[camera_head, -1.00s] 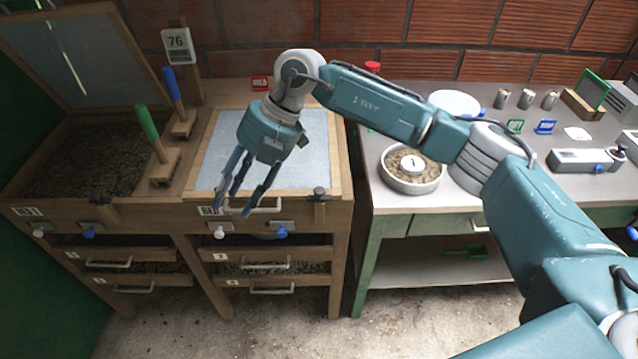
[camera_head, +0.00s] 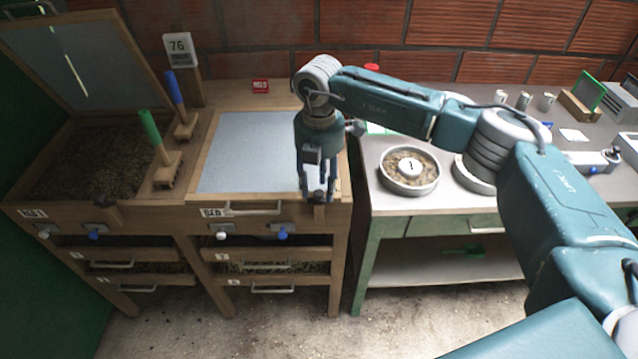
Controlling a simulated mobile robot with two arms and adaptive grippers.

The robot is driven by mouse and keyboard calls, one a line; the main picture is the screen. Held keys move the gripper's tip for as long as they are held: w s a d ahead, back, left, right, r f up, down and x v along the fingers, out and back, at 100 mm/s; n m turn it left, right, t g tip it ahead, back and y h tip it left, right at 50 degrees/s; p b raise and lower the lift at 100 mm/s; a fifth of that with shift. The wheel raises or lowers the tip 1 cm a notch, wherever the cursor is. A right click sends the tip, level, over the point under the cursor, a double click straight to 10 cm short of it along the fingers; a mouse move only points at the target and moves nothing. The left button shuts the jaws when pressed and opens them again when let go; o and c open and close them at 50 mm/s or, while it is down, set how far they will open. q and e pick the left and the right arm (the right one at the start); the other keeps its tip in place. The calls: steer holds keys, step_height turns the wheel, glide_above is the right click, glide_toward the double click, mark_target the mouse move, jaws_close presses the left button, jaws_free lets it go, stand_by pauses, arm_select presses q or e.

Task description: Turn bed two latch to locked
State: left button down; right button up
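Bed two (camera_head: 203,190) is the right one of two wooden beds, and its grey lid (camera_head: 250,150) is down. Its label on the front edge is partly legible. The small dark latch (camera_head: 318,197) is at the front right corner of the lid frame, mostly hidden by my fingers. My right gripper (camera_head: 318,192) points down right at this latch, its fingers apart on either side of it. I cannot tell if they touch it. My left gripper is not in view.
Bed one (camera_head: 75,160) at left has its lid raised, with brown material inside. Green-handled (camera_head: 150,125) and blue-handled (camera_head: 175,90) brushes stand between the beds. At right, a table (camera_head: 430,203) carries a round dish (camera_head: 410,187) of beans and other items.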

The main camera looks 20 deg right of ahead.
steer(key=shift+f, duration=0.55)
jaws_close()
